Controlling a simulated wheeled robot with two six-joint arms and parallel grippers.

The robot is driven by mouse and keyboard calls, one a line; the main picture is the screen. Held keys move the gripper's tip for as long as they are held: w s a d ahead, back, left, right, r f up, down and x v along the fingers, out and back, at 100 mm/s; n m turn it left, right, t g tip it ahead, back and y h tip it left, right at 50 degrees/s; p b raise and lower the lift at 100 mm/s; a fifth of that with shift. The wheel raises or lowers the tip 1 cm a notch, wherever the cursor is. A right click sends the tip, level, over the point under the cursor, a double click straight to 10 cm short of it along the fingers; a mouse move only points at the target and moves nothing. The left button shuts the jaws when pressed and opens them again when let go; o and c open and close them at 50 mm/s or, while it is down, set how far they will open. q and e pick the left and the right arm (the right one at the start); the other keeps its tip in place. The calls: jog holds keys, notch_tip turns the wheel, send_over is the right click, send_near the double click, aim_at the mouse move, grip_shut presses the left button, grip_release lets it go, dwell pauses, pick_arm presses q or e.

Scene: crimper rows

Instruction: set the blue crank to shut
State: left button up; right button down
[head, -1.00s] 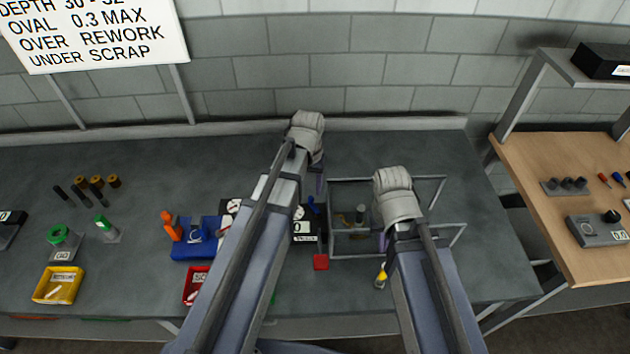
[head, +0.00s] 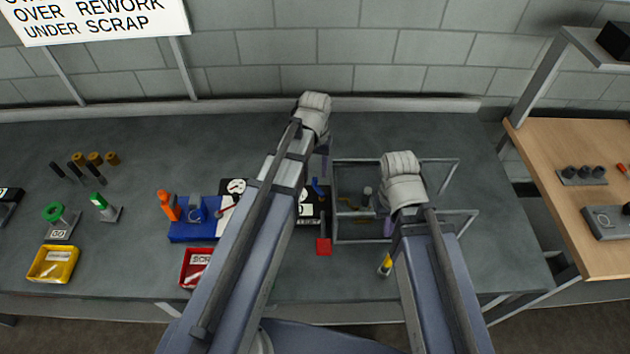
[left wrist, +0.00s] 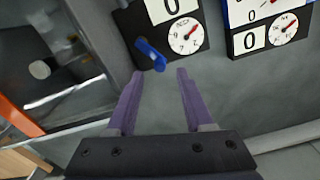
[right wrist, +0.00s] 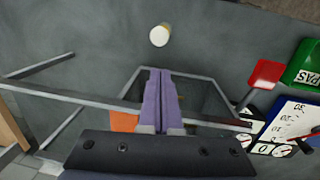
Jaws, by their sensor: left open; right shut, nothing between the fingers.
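The blue crank (left wrist: 151,54) is a short lever at the corner of a black gauge box (left wrist: 185,62) with a white dial and a 0 plate. In the head view the crank (head: 316,186) shows just right of my left forearm, which hides part of the box. My left gripper (left wrist: 160,72) is open, its purple fingertips just short of the box edge, close to the crank, with nothing between them. I cannot tell if a finger touches the crank. My right gripper (right wrist: 160,72) is shut and empty over the wire-frame cage (head: 345,241).
A red paddle on a stem (head: 324,247) sticks out in front of the box. A yellow-and-white cylinder (head: 384,265) stands near the bench front. A blue fixture (head: 190,232), a red bin (head: 194,268) and a yellow bin (head: 52,265) are left. The rear bench is clear.

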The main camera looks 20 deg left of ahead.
aim_at(315, 179)
pick_arm(q)
notch_tip(315, 179, down, 4)
jog(key=b, duration=0.2)
jog(key=shift+r+b, duration=0.15)
jog(key=shift+b, duration=0.2)
grip_shut()
